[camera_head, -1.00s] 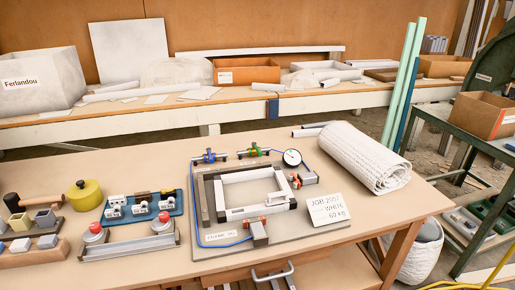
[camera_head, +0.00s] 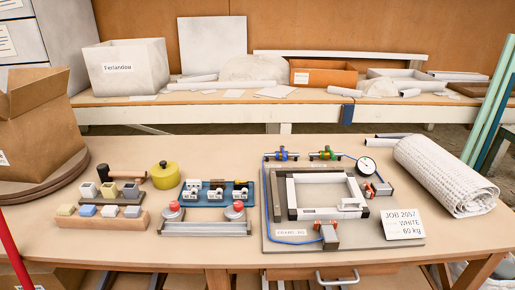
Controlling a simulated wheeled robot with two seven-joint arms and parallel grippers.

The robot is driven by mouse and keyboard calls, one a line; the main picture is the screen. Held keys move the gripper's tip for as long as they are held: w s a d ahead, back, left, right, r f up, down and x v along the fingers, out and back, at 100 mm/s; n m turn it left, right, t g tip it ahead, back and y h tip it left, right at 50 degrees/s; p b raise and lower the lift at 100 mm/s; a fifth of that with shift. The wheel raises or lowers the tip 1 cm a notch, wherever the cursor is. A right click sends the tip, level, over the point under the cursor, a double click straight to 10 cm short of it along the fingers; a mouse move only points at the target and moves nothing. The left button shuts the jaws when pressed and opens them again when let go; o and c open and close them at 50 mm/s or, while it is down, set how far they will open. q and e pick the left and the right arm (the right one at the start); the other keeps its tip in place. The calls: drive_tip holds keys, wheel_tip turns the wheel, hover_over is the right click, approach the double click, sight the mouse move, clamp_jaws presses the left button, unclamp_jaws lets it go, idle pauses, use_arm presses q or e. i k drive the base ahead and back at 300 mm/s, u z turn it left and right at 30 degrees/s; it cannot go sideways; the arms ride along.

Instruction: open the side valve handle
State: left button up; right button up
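A flat grey board (camera_head: 400,247) on the workbench carries a black and white rectangular frame (camera_head: 322,213). A blue-handled valve (camera_head: 282,155) and a green-handled valve (camera_head: 325,153) sit on the line along its far edge, with a round dial gauge (camera_head: 367,166) to their right. A fitting with orange-red parts (camera_head: 382,188) is at the frame's right side, and another grey block with orange-red parts (camera_head: 327,232) is at the near edge. I cannot tell which one is the side valve, or whether its handle is open. Neither gripper is in view.
Left of the board are a twin red-button bar (camera_head: 205,228), a blue tray (camera_head: 246,193) of switches, a yellow pot (camera_head: 165,175) and small blocks. A white roll (camera_head: 446,177) lies right. A cardboard box (camera_head: 40,125) stands left. The wooden bench's (camera_head: 120,243) near strip is mostly clear.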

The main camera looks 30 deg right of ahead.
sight(327, 147)
drive_tip(key=u, duration=0.3)
drive_tip(key=k, duration=0.75)
drive_tip(key=z, duration=1.05)
drive_tip(key=i, duration=0.35)
drive_tip(key=z, duration=0.2)
